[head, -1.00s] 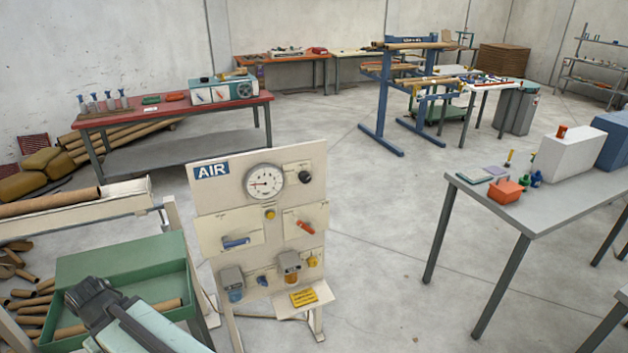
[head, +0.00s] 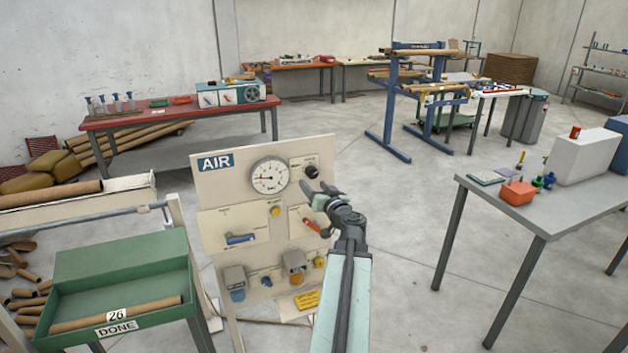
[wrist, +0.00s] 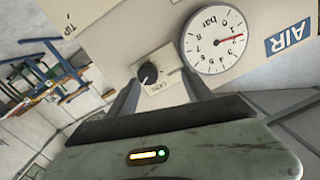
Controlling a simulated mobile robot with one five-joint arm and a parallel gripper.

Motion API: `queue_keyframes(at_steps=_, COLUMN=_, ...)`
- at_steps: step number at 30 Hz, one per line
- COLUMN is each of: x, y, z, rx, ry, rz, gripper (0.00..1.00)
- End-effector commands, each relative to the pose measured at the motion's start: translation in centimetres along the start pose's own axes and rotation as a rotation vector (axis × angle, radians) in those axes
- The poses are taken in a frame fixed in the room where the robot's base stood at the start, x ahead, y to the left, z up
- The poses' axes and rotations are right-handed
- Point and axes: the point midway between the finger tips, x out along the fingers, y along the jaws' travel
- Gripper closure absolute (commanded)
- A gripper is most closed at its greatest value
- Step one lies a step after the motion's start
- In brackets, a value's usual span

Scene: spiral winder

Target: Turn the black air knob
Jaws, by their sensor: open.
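The black air knob (head: 311,172) is at the upper right of the cream AIR panel (head: 215,190), right of the round gauge (head: 269,177). In the wrist view the knob (wrist: 148,74) sits on a small pale plate, beyond and between the two open fingers. My gripper (head: 320,187) is open and empty, in front of the panel just below and right of the knob in the head view. The fingers (wrist: 160,92) point toward the knob. I cannot tell the exact gap, but no finger visibly closes on it.
A green tray (head: 120,315) marked DONE stands at the left. A grey table (head: 510,215) stands at the right, with open floor between.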

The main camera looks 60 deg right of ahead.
Motion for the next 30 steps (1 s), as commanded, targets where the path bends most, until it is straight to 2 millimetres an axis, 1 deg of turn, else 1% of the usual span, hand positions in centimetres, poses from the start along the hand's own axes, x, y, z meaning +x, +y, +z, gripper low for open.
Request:
queue_keyframes(at_steps=1, x=-0.6, y=1.6, z=-0.6, rx=0.000, ry=0.022, rz=0.028, gripper=0.41)
queue_keyframes(at_steps=3, x=-0.9, y=2.5, z=-1.1, rx=0.001, ry=0.037, rz=0.046, gripper=0.41)
queue_keyframes(at_steps=8, x=-0.7, y=2.6, z=-1.2, rx=0.000, ry=0.039, rz=0.048, gripper=0.41)
queue_keyframes(at_steps=11, x=0.1, y=2.6, z=-1.2, rx=0.000, ry=0.038, rz=0.046, gripper=0.41)
queue_keyframes(at_steps=13, x=1.1, y=2.7, z=-1.3, rx=0.001, ry=0.038, rz=0.046, gripper=0.41)
queue_keyframes(at_steps=18, x=4.5, y=2.8, z=-1.4, rx=0.001, ry=0.037, rz=0.045, gripper=0.41)
queue_keyframes(at_steps=22, x=6.5, y=2.8, z=-1.4, rx=0.001, ry=0.036, rz=0.045, gripper=0.41)
queue_keyframes(at_steps=25, x=7.0, y=2.7, z=-1.4, rx=0.001, ry=0.036, rz=0.045, gripper=0.41)
queue_keyframes(at_steps=30, x=6.9, y=2.7, z=-1.4, rx=0.001, ry=0.036, rz=0.046, gripper=0.41)
